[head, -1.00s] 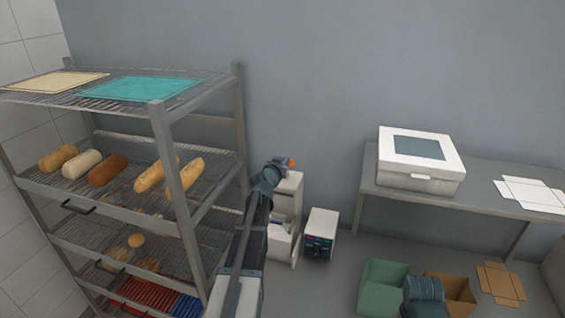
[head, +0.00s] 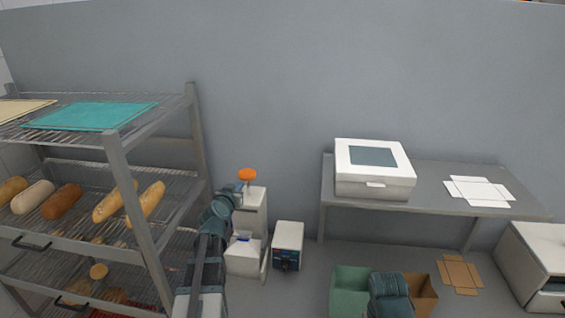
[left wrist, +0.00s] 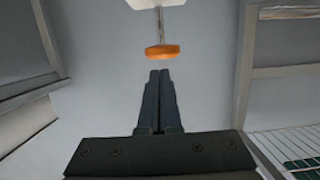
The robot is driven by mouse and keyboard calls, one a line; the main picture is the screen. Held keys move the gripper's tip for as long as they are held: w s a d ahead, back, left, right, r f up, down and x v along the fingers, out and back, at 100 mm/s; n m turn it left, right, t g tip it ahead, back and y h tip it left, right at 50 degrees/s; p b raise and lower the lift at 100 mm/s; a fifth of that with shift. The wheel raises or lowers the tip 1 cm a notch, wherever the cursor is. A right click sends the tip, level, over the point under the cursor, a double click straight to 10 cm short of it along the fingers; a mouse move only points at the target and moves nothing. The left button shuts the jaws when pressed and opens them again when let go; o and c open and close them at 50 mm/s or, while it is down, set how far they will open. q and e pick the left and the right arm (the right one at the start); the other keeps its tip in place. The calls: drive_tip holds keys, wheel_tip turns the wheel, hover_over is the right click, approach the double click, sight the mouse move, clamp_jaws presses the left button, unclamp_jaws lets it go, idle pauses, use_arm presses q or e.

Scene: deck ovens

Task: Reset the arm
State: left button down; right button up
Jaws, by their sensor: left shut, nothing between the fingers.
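My left arm comes up from the bottom of the head view, between the rack and a white machine. Its gripper (head: 238,187) is at the top of the white machine (head: 252,208), just below an orange disc (head: 247,174). In the left wrist view the two dark fingers (left wrist: 160,76) lie together with nothing between them. Their tips point towards the orange disc (left wrist: 162,51), with a small gap showing in that picture. Part of my right arm shows at the bottom of the head view; its gripper is not in view.
A wire rack (head: 122,165) with loaves and a teal mat (head: 92,116) stands left of my arm. A small white box (head: 288,246) stands right of the machine. A grey table (head: 430,202) bears a white lidded box (head: 375,186). Green (head: 350,288) and brown (head: 424,296) boxes are below.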

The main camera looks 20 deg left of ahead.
use_arm(q)
drive_tip(key=s+d+f+m+g+h, duration=0.25)
drive_tip(key=d+f, duration=0.25)
drive_tip(key=d, duration=0.4)
drive_tip(key=s+d+f+m+g+h, duration=0.1)
drive_tip(key=s+d+f+g+h, duration=0.2)
drive_tip(key=d, duration=0.7)
drive_tip(key=s+d+f+g+y, duration=0.1)
drive_tip(key=s+d+f+g, duration=0.35)
drive_tip(key=s, duration=0.35)
drive_tip(key=s+d+f+g+y, duration=0.1)
drive_tip(key=s+d+f+g, duration=0.4)
drive_tip(key=s, duration=0.4)
drive_tip(key=s+d+f+m+y+b, duration=0.1)
drive_tip(key=s+d+f+m+b, duration=0.2)
drive_tip(key=d+f+b, duration=0.8)
wheel_tip(320, 180, down, 2)
drive_tip(key=s+b, duration=0.1)
drive_tip(key=b, duration=0.1)
drive_tip(key=shift+s+b, duration=0.4)
